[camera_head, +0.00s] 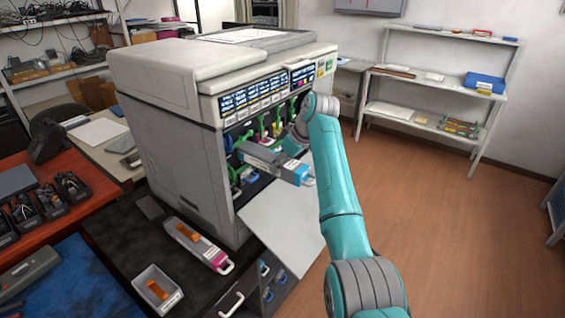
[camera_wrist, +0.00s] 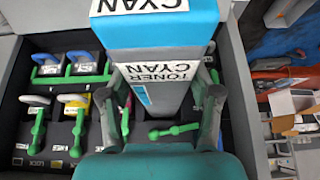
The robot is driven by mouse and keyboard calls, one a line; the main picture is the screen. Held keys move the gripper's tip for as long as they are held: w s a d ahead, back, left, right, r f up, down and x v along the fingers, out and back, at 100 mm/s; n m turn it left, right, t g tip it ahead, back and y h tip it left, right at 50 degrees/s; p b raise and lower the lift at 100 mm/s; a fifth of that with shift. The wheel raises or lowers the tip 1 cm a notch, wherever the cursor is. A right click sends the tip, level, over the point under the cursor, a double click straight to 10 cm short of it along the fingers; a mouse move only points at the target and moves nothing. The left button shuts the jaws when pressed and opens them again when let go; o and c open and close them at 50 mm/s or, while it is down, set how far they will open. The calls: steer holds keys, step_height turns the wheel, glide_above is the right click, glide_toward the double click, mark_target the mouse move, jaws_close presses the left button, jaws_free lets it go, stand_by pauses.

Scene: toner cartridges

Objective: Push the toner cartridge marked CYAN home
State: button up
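The CYAN toner cartridge (camera_head: 268,160) is a long grey body with a blue outer end. It sticks out of the printer's open front, its inner end inside. In the wrist view the cyan cartridge (camera_wrist: 160,33) fills the top middle, its "TONER CYAN" labels upside down. My gripper (camera_wrist: 160,92) has one finger on each side of the cartridge body, spread wide. I cannot tell whether the fingers press on it. In the head view my arm hides most of the gripper.
The printer (camera_head: 172,120) has other slots with green levers (camera_wrist: 78,125) beside the cartridge. Its front door (camera_head: 283,218) hangs open below. Floor at right is clear.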

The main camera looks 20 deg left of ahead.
mark_target(295, 165)
steer(key=o, duration=0.3)
steer(key=shift+r, duration=0.1)
steer(key=shift+d+f, duration=0.1)
steer(key=shift+f, duration=0.1)
steer(key=shift+s+d+r, duration=0.1)
steer(key=shift+s+d, duration=0.15)
steer(key=shift+d, duration=0.35)
steer(key=shift+s+d+f, duration=0.1)
steer(key=shift+s+d, duration=0.1)
steer(key=shift+d, duration=0.4)
steer(key=shift+s+d+r, duration=0.1)
steer(key=shift+s+d, duration=0.15)
steer(key=shift+d, duration=0.35)
steer(key=shift+v, duration=4.05)
